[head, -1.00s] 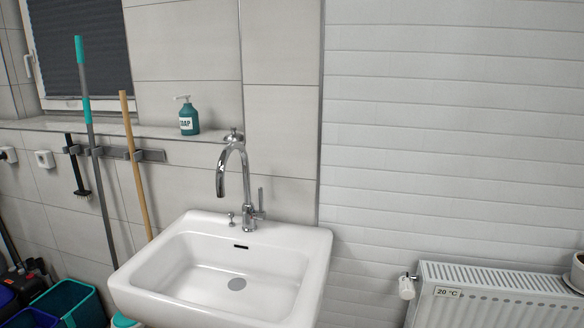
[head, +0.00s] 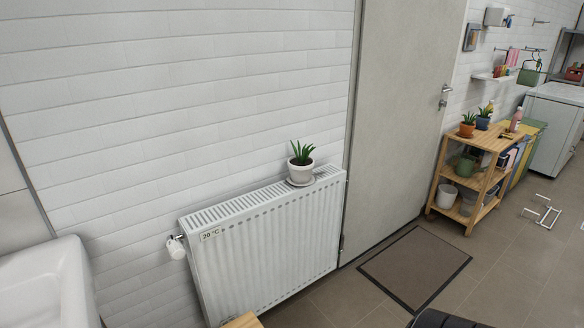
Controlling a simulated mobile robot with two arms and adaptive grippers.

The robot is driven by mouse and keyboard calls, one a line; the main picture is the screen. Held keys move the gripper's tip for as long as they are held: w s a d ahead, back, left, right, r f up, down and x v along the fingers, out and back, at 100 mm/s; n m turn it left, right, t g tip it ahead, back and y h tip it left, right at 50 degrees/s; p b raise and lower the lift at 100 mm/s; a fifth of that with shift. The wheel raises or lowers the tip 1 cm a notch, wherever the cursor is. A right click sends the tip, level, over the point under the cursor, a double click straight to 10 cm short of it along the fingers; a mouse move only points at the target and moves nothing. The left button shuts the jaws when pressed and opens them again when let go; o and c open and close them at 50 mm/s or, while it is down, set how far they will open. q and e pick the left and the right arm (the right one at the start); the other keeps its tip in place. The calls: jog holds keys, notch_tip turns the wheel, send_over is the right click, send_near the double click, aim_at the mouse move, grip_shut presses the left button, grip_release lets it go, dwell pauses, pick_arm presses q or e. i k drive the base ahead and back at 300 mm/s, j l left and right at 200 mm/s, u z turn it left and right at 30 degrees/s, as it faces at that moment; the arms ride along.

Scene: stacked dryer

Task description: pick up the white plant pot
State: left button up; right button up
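The white plant pot (head: 300,172) stands upright on a saucer on top of the white radiator (head: 265,240), near the radiator's right end. A green spiky plant (head: 301,153) grows in dark soil in the pot. The tiled wall is close behind it. Neither of my grippers shows in the head view, so nothing is seen touching the pot.
A white sink (head: 45,290) is at the left edge. A grey door (head: 400,110) and a doormat (head: 414,268) are right of the radiator. A wooden shelf (head: 470,175) with other potted plants stands farther right. A wooden corner (head: 243,321) shows at the bottom. Floor in front is partly open.

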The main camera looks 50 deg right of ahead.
aim_at(301, 167)
jog(key=z, duration=1.65)
jog(key=i+l+u, duration=0.1)
jog(key=l, duration=0.3)
jog(key=i+l, duration=0.15)
jog(key=l, duration=0.25)
jog(key=i+l+u, duration=0.15)
jog(key=l, duration=0.3)
jog(key=i+l, duration=0.1)
jog(key=l, duration=0.3)
jog(key=u, duration=0.05)
